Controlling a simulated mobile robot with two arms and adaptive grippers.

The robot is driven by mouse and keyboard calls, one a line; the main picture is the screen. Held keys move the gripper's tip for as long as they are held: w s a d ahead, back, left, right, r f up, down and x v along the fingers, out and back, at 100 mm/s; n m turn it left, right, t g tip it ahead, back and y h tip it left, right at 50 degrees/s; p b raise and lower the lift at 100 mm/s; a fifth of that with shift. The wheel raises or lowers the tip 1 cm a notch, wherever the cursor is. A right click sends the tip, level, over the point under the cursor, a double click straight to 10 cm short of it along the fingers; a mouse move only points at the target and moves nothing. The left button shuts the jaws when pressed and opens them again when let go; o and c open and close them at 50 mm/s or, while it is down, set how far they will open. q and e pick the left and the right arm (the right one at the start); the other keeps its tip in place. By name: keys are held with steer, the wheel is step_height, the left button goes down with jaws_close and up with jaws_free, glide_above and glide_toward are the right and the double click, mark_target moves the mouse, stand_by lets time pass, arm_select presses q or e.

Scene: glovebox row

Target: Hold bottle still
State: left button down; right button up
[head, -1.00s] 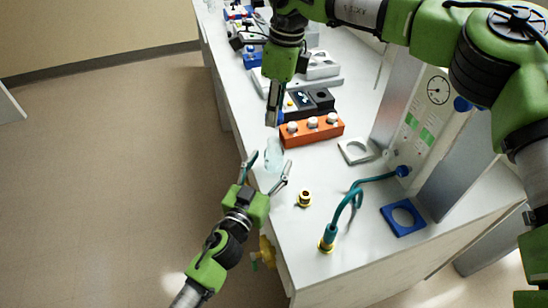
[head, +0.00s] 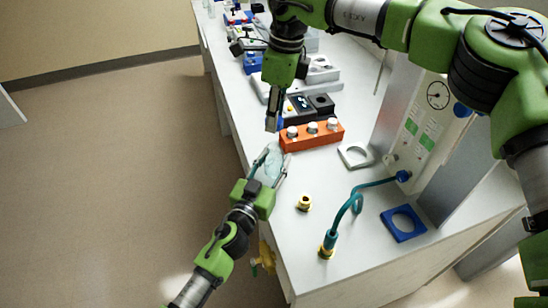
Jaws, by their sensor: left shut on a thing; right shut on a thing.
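A clear glass bottle (head: 270,167) stands near the left edge of the white bench, in front of the orange rack. My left gripper (head: 270,163) is shut on the bottle, with one finger along each side of it. My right gripper (head: 273,124) hangs above the bench just beyond the bottle, pointing down. It is shut on a small blue thing (head: 280,124), mostly hidden by the fingers. The bottle's mouth is hard to make out at this size.
An orange rack (head: 311,135) with white-capped vials is close behind the bottle. A brass fitting (head: 304,202), a teal hose (head: 355,203), a grey ring plate (head: 356,154) and a blue ring plate (head: 404,223) are to the right. Bench between them is clear.

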glide_above(274, 160)
steer(key=w, duration=0.2)
steer(key=shift+d+f, duration=0.1)
steer(key=shift+f, duration=2.3)
steer(key=shift+f, duration=0.9)
steer(key=shift+f, duration=0.55)
